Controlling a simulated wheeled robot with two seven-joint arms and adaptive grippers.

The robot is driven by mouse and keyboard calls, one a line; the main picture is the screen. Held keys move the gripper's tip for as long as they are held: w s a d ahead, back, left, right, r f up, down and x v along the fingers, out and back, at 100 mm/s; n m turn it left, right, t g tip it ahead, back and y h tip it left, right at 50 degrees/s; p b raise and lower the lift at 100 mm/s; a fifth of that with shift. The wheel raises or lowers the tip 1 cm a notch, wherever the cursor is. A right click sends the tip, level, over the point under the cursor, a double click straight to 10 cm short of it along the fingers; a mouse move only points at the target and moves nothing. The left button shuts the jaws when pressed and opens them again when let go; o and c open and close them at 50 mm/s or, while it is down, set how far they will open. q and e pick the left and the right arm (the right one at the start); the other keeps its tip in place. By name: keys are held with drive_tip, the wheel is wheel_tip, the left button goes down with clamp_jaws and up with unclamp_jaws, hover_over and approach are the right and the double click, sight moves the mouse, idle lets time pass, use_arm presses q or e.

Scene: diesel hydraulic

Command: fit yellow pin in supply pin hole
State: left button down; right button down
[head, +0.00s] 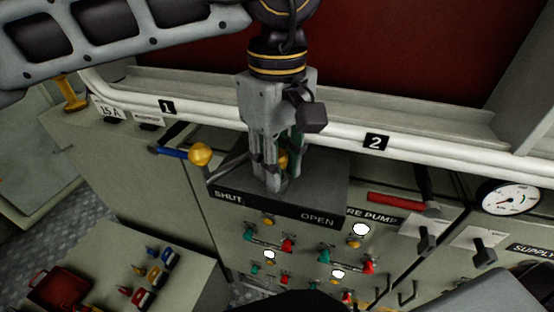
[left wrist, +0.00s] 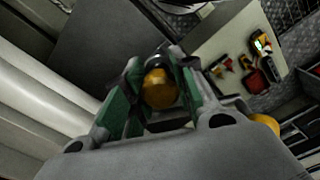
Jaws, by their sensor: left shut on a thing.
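My left gripper (head: 273,182) points down over the dark box marked SHUT and OPEN (head: 325,192). It is shut on a rounded yellow piece (head: 283,160), which sits between the green-padded fingers in the left wrist view (left wrist: 160,88). The fingers hide most of it, so I cannot tell if it is the yellow pin or a knob, or if it touches the box. A SUPPLY label (head: 532,250) is at the right edge of the head view. I cannot make out a supply pin hole. My right gripper is not in view.
A white rail (head: 340,133) runs behind the gripper. A red handle (head: 396,203) and a gauge (head: 509,197) are to the right. Coloured switches (head: 288,245) cover the front panel below.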

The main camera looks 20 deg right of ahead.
use_arm(q)
drive_tip(key=c, duration=1.1)
unclamp_jaws()
drive_tip(key=shift+r, duration=6)
